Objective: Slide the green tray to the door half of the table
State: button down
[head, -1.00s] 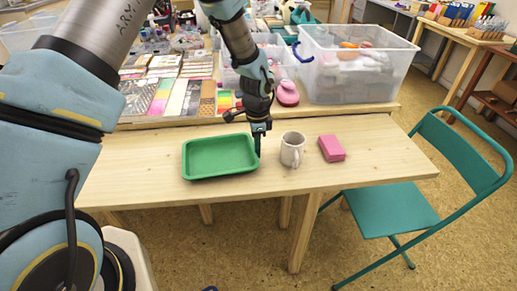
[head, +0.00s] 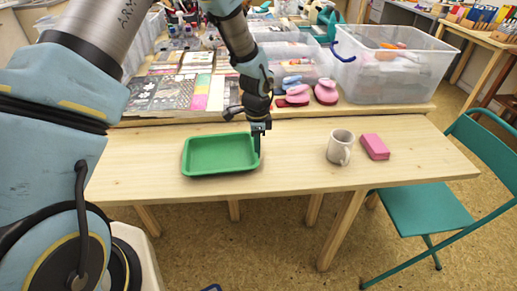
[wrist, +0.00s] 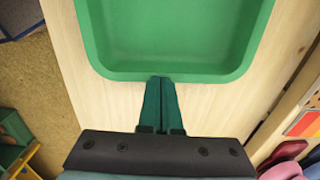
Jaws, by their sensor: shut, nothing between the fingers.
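The green tray (head: 220,170) lies flat and empty on the left part of the pale wooden table (head: 290,178). My gripper (head: 257,150) is shut and empty, pointing down at the tray's right end. In the wrist view, the closed fingertips (wrist: 161,79) meet the outside of the tray's near rim (wrist: 120,75), apparently touching it. The tray's far end is out of the wrist view.
A mug (head: 341,147) and a pink block (head: 375,146) stand to the right of the tray, with bare table between. A crowded table with a clear plastic bin (head: 390,75) runs behind. A teal chair (head: 425,205) is at the right.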

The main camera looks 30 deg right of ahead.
aim_at(138, 163)
jog(key=w+a+p, duration=0.2)
jog(key=w+a, duration=0.3)
jog(key=a, duration=0.6)
jog(key=w+a+p, duration=0.3)
jog(key=w+a, duration=0.2)
jog(key=a, duration=0.7)
jog(key=w+a+p, duration=0.2)
jog(key=w+a, duration=0.4)
jog(key=a, duration=0.5)
jog(key=shift+a, duration=0.2)
jog(key=shift+d, duration=0.1)
